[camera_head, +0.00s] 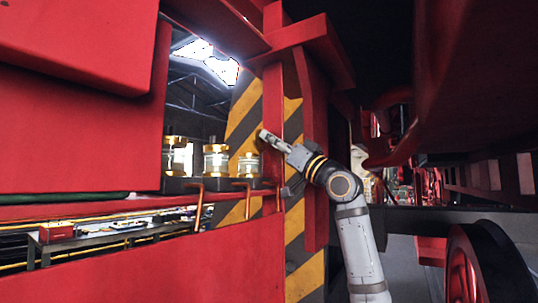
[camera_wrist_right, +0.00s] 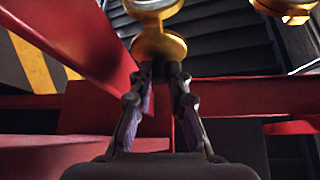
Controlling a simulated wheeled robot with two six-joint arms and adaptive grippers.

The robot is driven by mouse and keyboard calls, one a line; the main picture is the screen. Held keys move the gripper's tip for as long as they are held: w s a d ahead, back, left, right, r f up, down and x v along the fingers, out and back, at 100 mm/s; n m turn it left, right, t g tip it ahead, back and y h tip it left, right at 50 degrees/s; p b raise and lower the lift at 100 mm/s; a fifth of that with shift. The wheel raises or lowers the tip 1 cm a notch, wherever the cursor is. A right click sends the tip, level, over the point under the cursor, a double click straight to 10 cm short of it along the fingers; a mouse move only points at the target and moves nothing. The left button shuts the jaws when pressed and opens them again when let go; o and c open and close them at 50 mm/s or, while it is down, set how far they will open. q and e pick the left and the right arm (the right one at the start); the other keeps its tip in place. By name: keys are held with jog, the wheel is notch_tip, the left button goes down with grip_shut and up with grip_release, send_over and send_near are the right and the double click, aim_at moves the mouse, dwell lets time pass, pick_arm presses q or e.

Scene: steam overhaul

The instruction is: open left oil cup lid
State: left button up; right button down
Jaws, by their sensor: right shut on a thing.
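Three brass and glass oil cups stand in a row on a dark ledge in the head view: the left one (camera_head: 177,156), the middle one (camera_head: 216,161) and the right one (camera_head: 249,166). My right gripper (camera_head: 265,136) is above and just right of the right cup. In the right wrist view, its fingers (camera_wrist_right: 160,72) come together at a rounded gold part (camera_wrist_right: 160,46), which looks like a cup lid. Another gold piece (camera_wrist_right: 153,5) shows just beyond it, cut by the top edge. Whether the gripped lid is open is unclear. My left gripper is out of view.
A red upright beam (camera_head: 273,110) and a yellow-black striped panel (camera_head: 242,112) stand close behind the cups. Copper pipes (camera_head: 198,207) run down below them. A large red panel (camera_head: 75,120) fills the left. Another gold cup top (camera_wrist_right: 295,12) shows at the wrist view's upper right.

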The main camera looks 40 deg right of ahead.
jog(key=shift+s+d+f+t+b, duration=0.15)
jog(key=shift+f+t+b, duration=0.25)
jog(key=shift+t+b, duration=0.35)
jog(key=c, duration=1.3)
grip_release()
jog(key=shift+r, duration=0.1)
jog(key=shift+s, duration=0.1)
jog(key=v, duration=0.7)
jog(key=shift+f, duration=0.2)
jog(key=shift+s, duration=0.15)
